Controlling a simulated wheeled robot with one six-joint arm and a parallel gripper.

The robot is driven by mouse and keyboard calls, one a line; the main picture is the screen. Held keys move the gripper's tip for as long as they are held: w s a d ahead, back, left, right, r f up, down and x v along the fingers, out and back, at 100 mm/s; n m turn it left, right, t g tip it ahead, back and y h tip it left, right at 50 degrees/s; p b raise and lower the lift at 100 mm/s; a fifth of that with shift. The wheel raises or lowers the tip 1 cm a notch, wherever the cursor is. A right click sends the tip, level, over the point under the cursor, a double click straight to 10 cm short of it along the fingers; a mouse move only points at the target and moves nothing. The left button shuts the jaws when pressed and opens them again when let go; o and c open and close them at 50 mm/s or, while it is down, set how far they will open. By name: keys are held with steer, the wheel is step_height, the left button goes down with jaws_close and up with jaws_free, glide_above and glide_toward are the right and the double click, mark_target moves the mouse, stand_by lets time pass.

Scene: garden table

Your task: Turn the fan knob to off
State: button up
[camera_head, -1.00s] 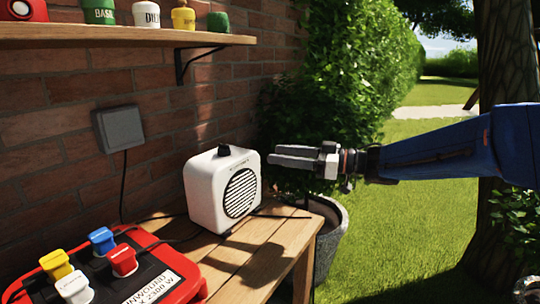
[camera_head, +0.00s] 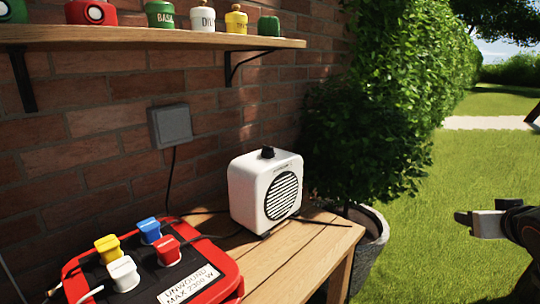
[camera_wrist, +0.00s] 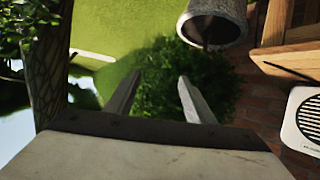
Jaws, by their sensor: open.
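The white fan (camera_head: 264,193) stands on the wooden table, its round black grille facing the front right. The black fan knob (camera_head: 267,153) sits on its top; its setting is too small to read. Part of the fan also shows at the right edge of the wrist view (camera_wrist: 303,122), with its knob out of view. My gripper (camera_head: 472,222) is at the right edge of the head view, well to the right of the fan and over the grass. In the wrist view my gripper (camera_wrist: 153,82) has its two fingers apart, with nothing between them.
A red power strip (camera_head: 222,268) with several coloured plugs lies at the table's front left. A grey box (camera_head: 171,126) is on the brick wall. A shelf (camera_head: 140,45) holds pots above. A stone planter (camera_head: 372,250) with a bush stands right of the table (camera_head: 318,238).

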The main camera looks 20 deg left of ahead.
mark_target(268, 153)
steer(key=s+d+f+n+g+h, duration=0.1)
steer(key=s+f+n+g, duration=0.2)
steer(key=s+f, duration=0.4)
steer(key=s+d+f+n+g+h, duration=0.1)
steer(key=s+f+n+g+h, duration=0.2)
steer(key=s, duration=0.6)
steer(key=w+a+r+n+t, duration=0.2)
steer(key=w+a+r+n, duration=0.15)
steer(key=a+n, duration=0.25)
steer(key=w+a+r+n+t+y, duration=0.1)
steer(key=w+a+r+n+t, duration=0.1)
steer(key=w+a+r+n, duration=0.3)
steer(key=w+a+r+n+t, duration=0.1)
steer(key=w+a+n+t, duration=0.15)
steer(key=a+n, duration=0.45)
steer(key=s+a+r+n+t+y, duration=0.1)
steer(key=s+a+r+n+y, duration=0.3)
steer(key=a, duration=0.6)
steer(key=s+a+r+n+t+y, duration=0.1)
steer(key=a+n+y, duration=0.2)
steer(key=a+n, duration=0.5)
steer(key=s+a+r+n+t+y, duration=0.2)
steer(key=a+r+y, duration=0.1)
steer(key=a, duration=0.9)
steer(key=x, duration=1.1)
steer(key=f+x, duration=0.1)
steer(key=x, duration=0.5)
steer(key=shift+w+a, duration=0.15)
steer(key=shift+w, duration=0.1)
steer(key=shift+c, duration=0.7)
